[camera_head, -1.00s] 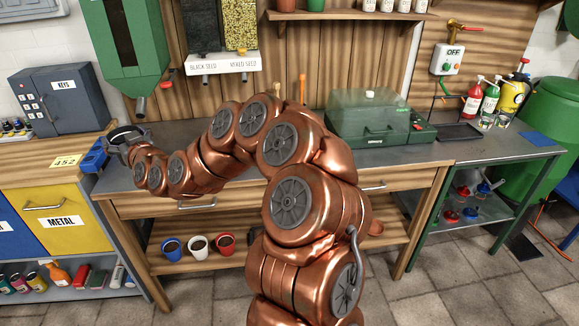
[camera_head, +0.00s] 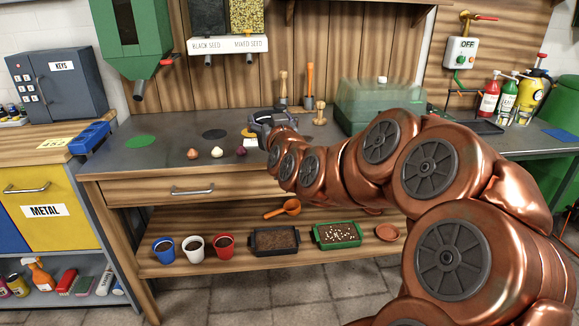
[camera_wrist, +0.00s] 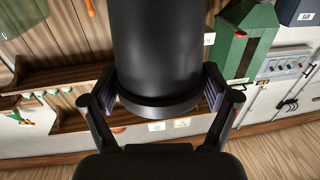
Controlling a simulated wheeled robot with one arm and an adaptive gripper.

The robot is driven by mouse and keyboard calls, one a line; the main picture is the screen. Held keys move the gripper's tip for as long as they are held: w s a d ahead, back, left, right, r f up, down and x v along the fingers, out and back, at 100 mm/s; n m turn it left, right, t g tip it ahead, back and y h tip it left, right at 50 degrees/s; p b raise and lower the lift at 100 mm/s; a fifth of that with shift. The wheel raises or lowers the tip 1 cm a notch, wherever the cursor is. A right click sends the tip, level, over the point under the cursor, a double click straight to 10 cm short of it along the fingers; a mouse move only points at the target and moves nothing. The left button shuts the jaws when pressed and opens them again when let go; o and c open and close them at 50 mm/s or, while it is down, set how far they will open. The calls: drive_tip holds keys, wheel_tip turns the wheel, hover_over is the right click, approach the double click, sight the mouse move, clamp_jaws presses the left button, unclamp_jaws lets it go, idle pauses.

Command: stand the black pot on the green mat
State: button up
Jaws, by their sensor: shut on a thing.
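The black pot (camera_wrist: 158,50) fills the upper middle of the wrist view, its wide rim toward the camera. My gripper (camera_wrist: 158,90) is shut on it, with one finger on each side near the rim. In the head view, my gripper (camera_head: 266,122) is over the back part of the workbench, right of the mats. The pot is mostly hidden there, and I cannot tell its height above the bench. The green mat (camera_head: 141,141) is a flat round disc at the bench's left end. It is bare.
A dark round mat (camera_head: 214,134) and a partly covered yellow mat (camera_head: 248,132) lie right of the green one. Several bulbs (camera_head: 192,154) sit along the front. A green hopper (camera_head: 136,50) hangs above the left end. Wooden-handled tools (camera_head: 308,85) and a clear-lidded green box (camera_head: 375,105) stand right.

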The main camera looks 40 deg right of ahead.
drive_tip(key=s+d+f+m+g+h+b, duration=0.1)
drive_tip(key=s+d+f+g+h+b, duration=0.2)
drive_tip(key=s, duration=0.4)
drive_tip(key=shift+t+y, duration=0.5)
drive_tip(key=shift+t, duration=0.2)
drive_tip(key=shift+w+d+f+p, duration=0.85)
drive_tip(key=shift+w+d+p, duration=1.1)
drive_tip(key=shift+p, duration=1.3)
drive_tip(key=shift+w+d+f+p, duration=0.8)
drive_tip(key=shift+w+d+p, duration=0.5)
drive_tip(key=shift+w+p, duration=1.55)
drive_tip(key=shift+w+d+f+p, duration=0.85)
drive_tip(key=shift+w+d+p, duration=0.9)
drive_tip(key=shift+p, duration=1.85)
drive_tip(key=shift+a, duration=0.1)
drive_tip(key=shift+f, duration=0.25)
drive_tip(key=o, duration=0.9)
drive_tip(key=shift+o, duration=0.2)
